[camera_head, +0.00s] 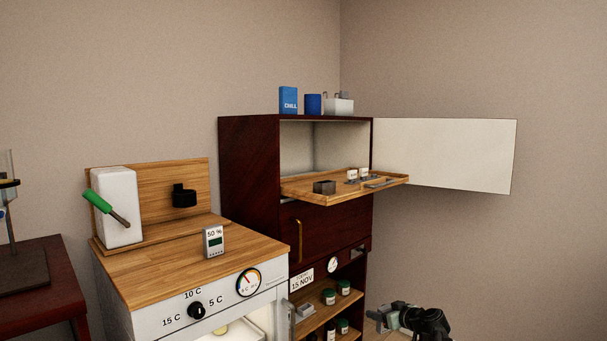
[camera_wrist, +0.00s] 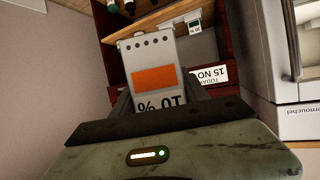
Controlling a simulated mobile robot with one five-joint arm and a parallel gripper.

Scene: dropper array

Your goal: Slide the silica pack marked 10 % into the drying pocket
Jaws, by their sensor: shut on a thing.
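The silica pack marked 10 % (camera_wrist: 155,50) is a light grey pack with an orange window and a row of dark dots along one end. In the wrist view its lettering is upside down and partly hidden by my gripper. My gripper (camera_wrist: 161,97) is shut on this pack, which sticks out beyond the fingers. In the head view my gripper (camera_head: 383,316) is low at the bottom right, to the right of the dark red cabinet (camera_head: 250,165) and apart from it. I cannot pick out the drying pocket for certain in either view.
Lower shelves (camera_head: 318,316) hold several jars. Floor space beside the cabinet looks free.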

